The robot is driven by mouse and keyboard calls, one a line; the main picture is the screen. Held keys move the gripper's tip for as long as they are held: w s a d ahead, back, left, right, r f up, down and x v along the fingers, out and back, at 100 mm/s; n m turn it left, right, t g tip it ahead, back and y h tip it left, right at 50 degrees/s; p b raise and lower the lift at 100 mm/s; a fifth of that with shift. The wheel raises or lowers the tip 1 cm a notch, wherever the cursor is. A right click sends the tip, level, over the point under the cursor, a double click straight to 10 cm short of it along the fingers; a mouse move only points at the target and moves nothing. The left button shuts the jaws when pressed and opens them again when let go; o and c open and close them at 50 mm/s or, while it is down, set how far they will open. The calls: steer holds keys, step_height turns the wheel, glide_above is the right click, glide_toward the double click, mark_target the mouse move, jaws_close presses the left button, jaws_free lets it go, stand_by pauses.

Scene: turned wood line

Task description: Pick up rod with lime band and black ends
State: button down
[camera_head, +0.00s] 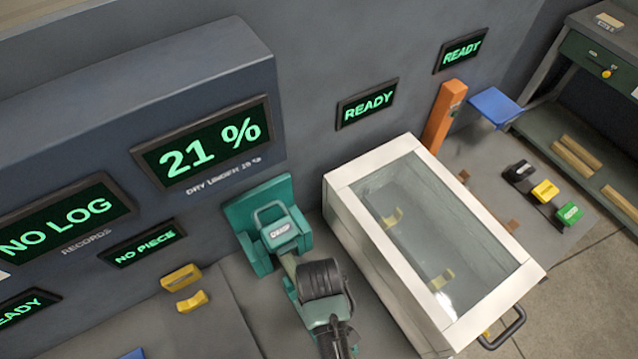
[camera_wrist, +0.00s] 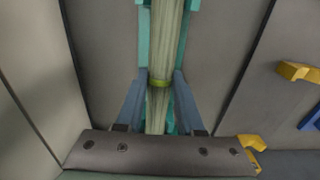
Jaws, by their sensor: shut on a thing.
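The rod (camera_wrist: 167,35) is pale wood and runs up the middle of the wrist view. A teal fixture (camera_wrist: 143,40) lies behind the rod. In the head view the teal fixture (camera_head: 257,215) stands against the wall, and my dark arm end covers most of the area in front of it. I cannot tell whether the rod still touches the fixture.
A white glass-topped box (camera_head: 360,215) with a front handle (camera_head: 508,330) stands right of my arm. Yellow blocks (camera_head: 180,278) lie to the left. An orange post (camera_head: 443,115) and black, yellow and green blocks (camera_head: 544,191) are farther right. Wall displays read 21 % and READY.

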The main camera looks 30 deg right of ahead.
steer(key=shift+r, duration=0.1)
steer(key=shift+r, duration=0.2)
steer(key=shift+s+r+b, duration=0.2)
steer(key=shift+b, duration=0.2)
steer(key=s, duration=0.2)
steer(key=s+b, duration=0.1)
steer(key=s, duration=0.4)
steer(key=shift+d+f+b, duration=0.1)
steer(key=shift+d+b, duration=0.2)
steer(key=shift+b, duration=0.05)
step_height(320, 180, up, 14)
steer(key=p, duration=0.5)
steer(key=shift+s, duration=0.3)
